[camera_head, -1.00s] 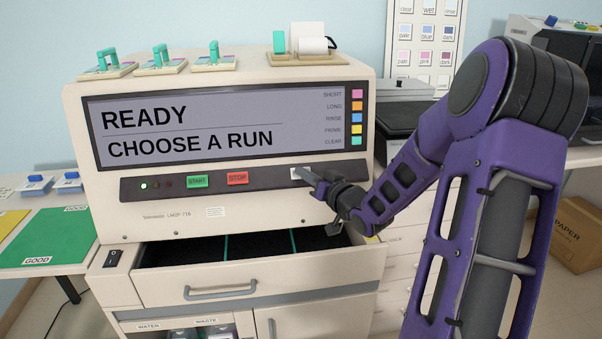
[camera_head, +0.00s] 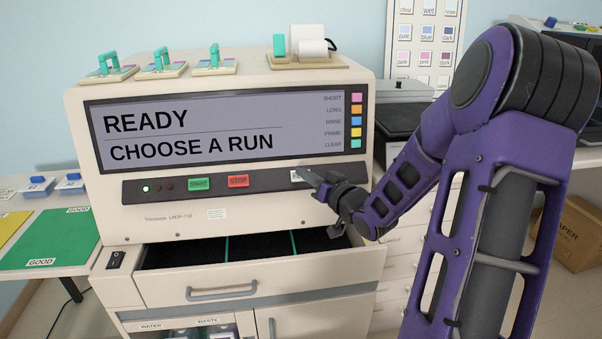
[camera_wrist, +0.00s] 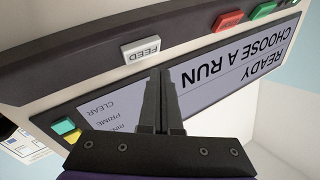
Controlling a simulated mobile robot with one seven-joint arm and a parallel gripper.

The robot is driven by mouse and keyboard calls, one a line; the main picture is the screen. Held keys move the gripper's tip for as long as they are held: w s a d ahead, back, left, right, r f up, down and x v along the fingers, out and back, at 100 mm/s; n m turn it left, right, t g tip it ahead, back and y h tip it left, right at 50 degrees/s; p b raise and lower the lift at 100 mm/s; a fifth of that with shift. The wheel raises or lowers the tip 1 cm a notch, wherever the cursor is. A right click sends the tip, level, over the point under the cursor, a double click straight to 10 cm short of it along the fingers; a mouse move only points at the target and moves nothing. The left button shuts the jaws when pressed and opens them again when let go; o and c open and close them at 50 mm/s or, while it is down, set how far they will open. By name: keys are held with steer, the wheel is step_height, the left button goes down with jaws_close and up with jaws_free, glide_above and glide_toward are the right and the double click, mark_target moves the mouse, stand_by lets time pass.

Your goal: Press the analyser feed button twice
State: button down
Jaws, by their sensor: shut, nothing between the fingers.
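The analyser (camera_head: 225,228) is a cream cabinet with a wide screen (camera_head: 200,125) reading "READY" and "CHOOSE A RUN". The feed button (camera_wrist: 141,49) is a pale block marked FEED on the dark button strip, seen whole in the wrist view. In the head view the feed button (camera_head: 297,176) shows only partly, at the strip's right end, behind my fingertips. My gripper (camera_head: 312,174) is shut and empty, its tips close to the button. In the wrist view my gripper (camera_wrist: 158,72) has its tips beside the button in the picture; I cannot tell whether they touch.
A green START button (camera_head: 199,184) and red STOP button (camera_head: 238,181) sit left on the same strip. An open drawer (camera_head: 250,290) juts out below my gripper.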

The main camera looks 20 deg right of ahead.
steer(key=shift+s+a+r+p, duration=0.15)
steer(key=shift+s+r+p, duration=0.35)
steer(key=shift+s+r, duration=0.2)
steer(key=shift+s+a+r+p, duration=0.1)
steer(key=shift+s+r+p, duration=0.4)
steer(key=shift+s+r, duration=0.15)
stand_by(1.6)
